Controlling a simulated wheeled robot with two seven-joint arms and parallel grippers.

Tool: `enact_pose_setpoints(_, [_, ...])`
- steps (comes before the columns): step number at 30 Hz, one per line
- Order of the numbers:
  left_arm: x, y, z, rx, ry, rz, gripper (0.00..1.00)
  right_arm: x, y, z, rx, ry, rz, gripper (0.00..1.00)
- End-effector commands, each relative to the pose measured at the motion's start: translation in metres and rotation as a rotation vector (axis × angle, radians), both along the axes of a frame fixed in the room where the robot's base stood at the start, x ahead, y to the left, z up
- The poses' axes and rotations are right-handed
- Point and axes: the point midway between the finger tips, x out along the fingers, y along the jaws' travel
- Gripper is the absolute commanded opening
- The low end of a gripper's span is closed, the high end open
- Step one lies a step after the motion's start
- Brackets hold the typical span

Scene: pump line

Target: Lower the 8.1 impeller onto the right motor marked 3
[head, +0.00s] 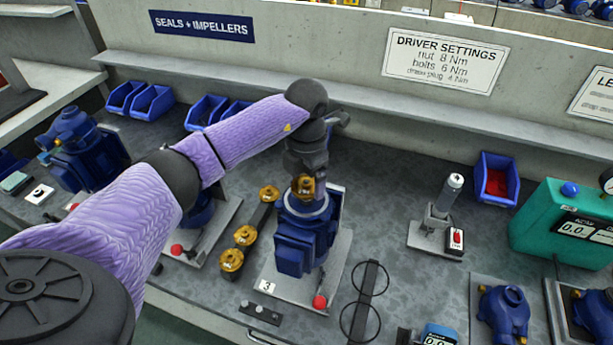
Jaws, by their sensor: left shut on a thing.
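A blue motor (305,240) stands on a light baseplate whose front tag (266,286) reads 3. My left gripper (306,172) reaches in from the left, points down over the motor's top and is shut on a brass impeller (305,188). The impeller is at the motor's upper end; I cannot tell whether it touches the shaft, which is hidden. No 8.1 marking is readable on it. More brass impellers (231,260) sit on a dark strip just left of the motor. My right gripper is not in view.
Another blue motor, partly behind my arm, stands to the left. A red button (319,301) is on the baseplate's front corner. A dark stand with rings (365,305) lies to the right. A screwdriver-like tool (448,195) stands further right, beside a teal tester (565,225).

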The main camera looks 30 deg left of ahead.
Motion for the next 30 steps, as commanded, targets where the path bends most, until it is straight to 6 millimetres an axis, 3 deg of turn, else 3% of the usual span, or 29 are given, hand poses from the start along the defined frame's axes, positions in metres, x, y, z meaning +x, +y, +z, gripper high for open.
enact_pose_setpoints(26, [0.0001,0.0002,-0.0053,0.000,0.000,0.000,0.27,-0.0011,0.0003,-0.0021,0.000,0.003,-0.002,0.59])
enact_pose_setpoints(27, [0.0001,0.0002,-0.0055,0.000,0.000,0.000,0.88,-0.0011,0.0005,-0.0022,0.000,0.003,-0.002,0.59])
enact_pose_setpoints(29, [0.0001,0.0002,-0.0052,0.000,0.000,0.001,1.00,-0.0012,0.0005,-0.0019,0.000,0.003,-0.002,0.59])
enact_pose_setpoints(30, [0.0001,0.0002,-0.0051,0.000,0.000,0.000,1.00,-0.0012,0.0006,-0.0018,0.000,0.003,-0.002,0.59])
